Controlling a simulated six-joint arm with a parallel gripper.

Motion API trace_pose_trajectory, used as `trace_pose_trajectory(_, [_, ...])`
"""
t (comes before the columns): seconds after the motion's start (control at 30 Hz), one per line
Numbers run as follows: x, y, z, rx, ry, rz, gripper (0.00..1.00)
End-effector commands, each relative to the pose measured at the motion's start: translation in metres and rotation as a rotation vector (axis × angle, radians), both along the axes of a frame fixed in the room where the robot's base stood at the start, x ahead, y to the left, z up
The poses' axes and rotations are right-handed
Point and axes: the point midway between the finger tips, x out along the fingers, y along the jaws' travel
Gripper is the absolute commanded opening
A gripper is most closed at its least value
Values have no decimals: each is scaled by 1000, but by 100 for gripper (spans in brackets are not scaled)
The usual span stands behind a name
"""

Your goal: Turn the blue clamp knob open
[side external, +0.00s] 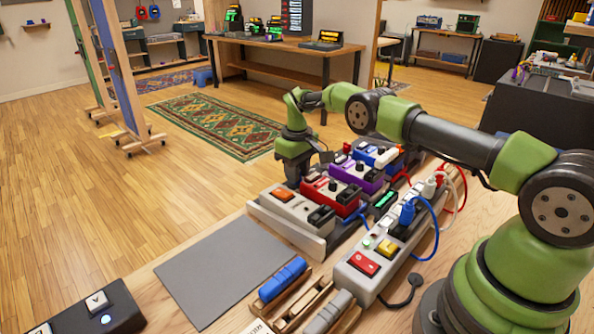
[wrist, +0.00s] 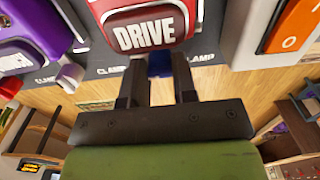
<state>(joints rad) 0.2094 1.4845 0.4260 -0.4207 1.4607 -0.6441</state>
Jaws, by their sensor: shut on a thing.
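The blue clamp knob (wrist: 160,66) shows in the wrist view as a small blue piece below the red DRIVE pedal (wrist: 147,30). The two dark fingers of my gripper (wrist: 159,78) stand on either side of it and are shut on it; they hide much of its shape, and I cannot tell its turn angle. The edge behind carries CLAMP lettering. In the side external view my gripper (side external: 297,172) is pointed down at the far edge of the pedal board (side external: 319,246), by the red pedal (side external: 331,192). The knob is hidden there.
A purple pedal (side external: 357,176) and a pale pedal with an orange switch (side external: 291,204) flank the red one. A power strip (side external: 376,258) with plugs and cables stands nearer my base. A wooden rack (side external: 298,303) holds blue and grey pieces. The grey mat (side external: 212,280) is clear.

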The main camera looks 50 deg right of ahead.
Motion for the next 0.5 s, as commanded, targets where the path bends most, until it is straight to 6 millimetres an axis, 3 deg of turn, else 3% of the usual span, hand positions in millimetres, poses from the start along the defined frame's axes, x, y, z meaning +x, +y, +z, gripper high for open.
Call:
trace_pose_trajectory(0.33, [0, 0, 1, 0, 0, 2, 2])
trace_pose_trajectory(0.37, [0, 0, 1, 0, 0, 2, 33])
trace_pose_trajectory(0.5, [0, 0, 1, 0, -1, 2, 37])
